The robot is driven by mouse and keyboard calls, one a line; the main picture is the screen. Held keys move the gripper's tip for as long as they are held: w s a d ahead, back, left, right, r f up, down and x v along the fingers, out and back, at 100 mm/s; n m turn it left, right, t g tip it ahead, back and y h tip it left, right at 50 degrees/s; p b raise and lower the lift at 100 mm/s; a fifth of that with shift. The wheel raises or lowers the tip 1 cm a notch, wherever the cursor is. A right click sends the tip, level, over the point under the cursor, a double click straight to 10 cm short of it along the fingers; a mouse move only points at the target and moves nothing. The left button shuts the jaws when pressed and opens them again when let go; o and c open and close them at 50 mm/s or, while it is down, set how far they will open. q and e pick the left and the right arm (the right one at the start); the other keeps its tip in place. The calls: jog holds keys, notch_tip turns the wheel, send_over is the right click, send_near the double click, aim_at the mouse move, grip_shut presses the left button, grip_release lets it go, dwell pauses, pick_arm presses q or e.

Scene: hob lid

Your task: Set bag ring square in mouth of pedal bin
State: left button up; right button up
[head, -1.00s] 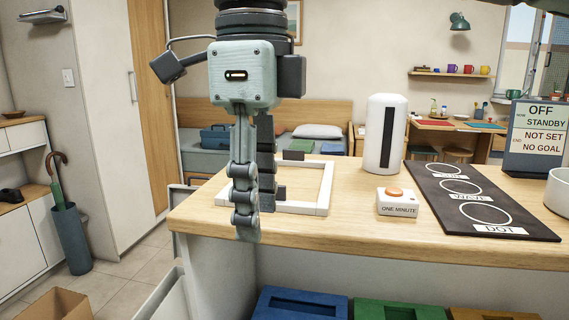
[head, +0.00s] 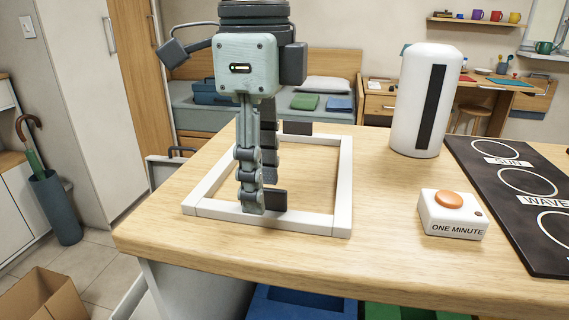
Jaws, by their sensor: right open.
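The bag ring (head: 343,185) is a white square frame lying flat on the wooden counter in the head view. My right gripper (head: 262,192) points down over its front bar and is open. Its near finger shows in front of that bar and hides part of it. A dark finger part shows behind, over the ring's inside. I cannot tell whether the fingers touch the ring. My left gripper is not in view. No pedal bin can be made out for certain; a pale panel (head: 125,300) stands low beside the counter's left end.
A white button box (head: 453,215) marked ONE MINUTE and a white cylinder (head: 426,100) stand right of the ring. A dark board (head: 515,205) with circles lies farther right. A cardboard box (head: 42,300) is on the floor. Bare counter (head: 390,250) lies in front of the ring.

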jog(key=shift+w+f, duration=0.15)
jog(key=shift+f, duration=1.3)
jog(key=shift+c, duration=0.6)
grip_shut()
